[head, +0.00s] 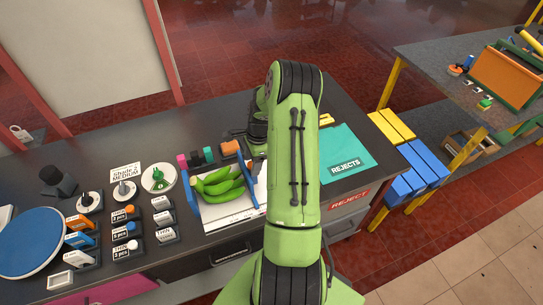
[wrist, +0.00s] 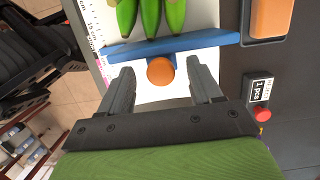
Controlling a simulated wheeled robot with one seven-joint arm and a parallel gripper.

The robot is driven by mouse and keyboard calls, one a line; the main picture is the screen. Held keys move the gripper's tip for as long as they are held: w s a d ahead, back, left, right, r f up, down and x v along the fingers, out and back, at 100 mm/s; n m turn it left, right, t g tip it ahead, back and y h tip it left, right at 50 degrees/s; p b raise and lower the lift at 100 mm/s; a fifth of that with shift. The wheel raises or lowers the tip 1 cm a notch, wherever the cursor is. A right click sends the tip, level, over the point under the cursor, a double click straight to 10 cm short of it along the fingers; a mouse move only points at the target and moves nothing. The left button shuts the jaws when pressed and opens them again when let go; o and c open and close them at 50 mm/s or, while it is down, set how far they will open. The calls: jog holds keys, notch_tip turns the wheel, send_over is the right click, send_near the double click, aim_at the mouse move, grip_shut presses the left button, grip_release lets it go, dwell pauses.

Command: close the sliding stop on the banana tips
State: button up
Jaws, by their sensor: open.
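Green bananas (head: 222,186) lie on a white measuring board between blue bars in the head view. In the wrist view the banana tips (wrist: 150,18) point at a blue sliding stop (wrist: 172,46) with an orange knob (wrist: 160,71). The tips end close to the stop's far edge; I cannot tell if they touch it. My gripper (wrist: 163,82) is open, with its two fingers on either side of the orange knob, apart from it in the picture. In the head view my arm hides the gripper's fingers and part of the board.
A teal "REJECTS" mat (head: 335,148) lies right of my arm. Several label stands and a blue disc (head: 32,242) are at left.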

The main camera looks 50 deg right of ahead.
notch_tip(320, 180, up, 4)
jog(key=shift+f+p, duration=0.2)
jog(key=shift+p, duration=0.7)
jog(key=shift+r+p, duration=0.8)
jog(key=shift+r, duration=0.35)
jog(key=shift+w+f, duration=0.1)
jog(key=shift+f, duration=0.05)
